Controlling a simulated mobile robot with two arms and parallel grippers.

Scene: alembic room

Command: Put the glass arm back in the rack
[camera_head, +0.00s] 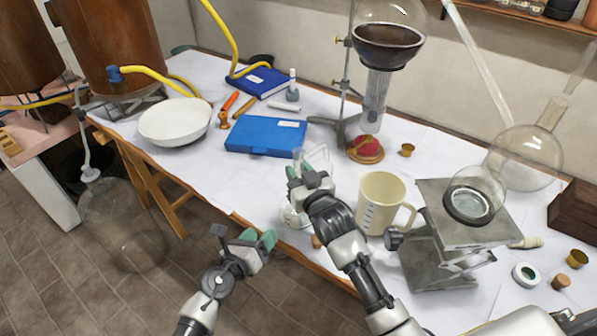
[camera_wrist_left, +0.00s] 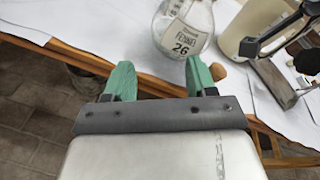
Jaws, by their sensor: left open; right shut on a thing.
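My left gripper (camera_head: 256,240) is low in front of the table's edge. In the left wrist view its green fingers (camera_wrist_left: 158,72) are apart with nothing between them. A round glass flask (camera_wrist_left: 183,28) labelled "Fennel 26" stands on the table beyond them. I cannot make out a rack for the glass arm.
A beige jug (camera_head: 381,205) and a metal lab jack (camera_head: 435,255) stand right of my right gripper. A blue case (camera_head: 265,136), white bowl (camera_head: 174,122) and metal stand (camera_head: 345,85) lie behind. A red pincushion (camera_head: 364,147) is near. The table edge (camera_wrist_left: 60,48) is close.

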